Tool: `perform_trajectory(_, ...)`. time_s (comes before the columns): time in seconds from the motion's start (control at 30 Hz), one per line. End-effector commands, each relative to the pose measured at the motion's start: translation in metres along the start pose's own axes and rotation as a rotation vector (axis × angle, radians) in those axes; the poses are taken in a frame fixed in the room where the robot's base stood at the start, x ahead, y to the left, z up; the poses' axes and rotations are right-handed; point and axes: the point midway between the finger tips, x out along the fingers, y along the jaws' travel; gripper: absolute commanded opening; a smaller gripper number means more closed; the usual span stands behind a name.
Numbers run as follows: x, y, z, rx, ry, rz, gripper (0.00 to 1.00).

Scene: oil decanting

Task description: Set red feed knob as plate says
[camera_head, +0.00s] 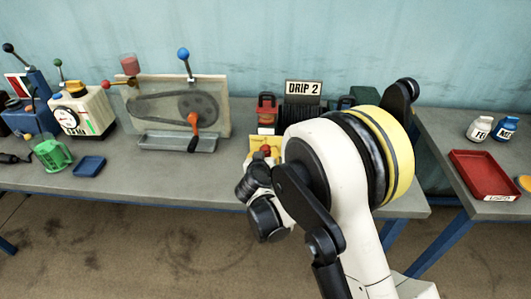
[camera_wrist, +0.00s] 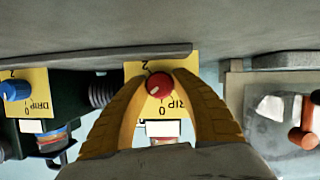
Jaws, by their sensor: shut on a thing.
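The red feed knob (camera_wrist: 159,84) sits on a yellow dial plate (camera_wrist: 133,70) marked DRIP, 0 and 2, upside down in the wrist view. My gripper (camera_wrist: 160,78) has its two yellow fingers closed on the knob's sides. A pale mark shows on the knob, but its exact setting is too small to read. The sign plate (camera_head: 303,88) behind reads "DRIP 2".
A second yellow dial (camera_wrist: 34,100) with a blue knob (camera_wrist: 15,90) is close on the left in the wrist view. A red oiler (camera_head: 266,108) stands behind my gripper. The belt-drive panel (camera_head: 222,105) with its orange lever (camera_head: 193,124) stands left, above a grey tray (camera_head: 176,143).

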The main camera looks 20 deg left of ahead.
Motion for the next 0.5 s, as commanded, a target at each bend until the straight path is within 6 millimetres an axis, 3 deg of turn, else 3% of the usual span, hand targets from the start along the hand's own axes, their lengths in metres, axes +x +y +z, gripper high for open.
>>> perform_trajectory(0.5, 0.0015, 0.0014, 0.0015, 0.315, 0.0, -0.129, 0.01)
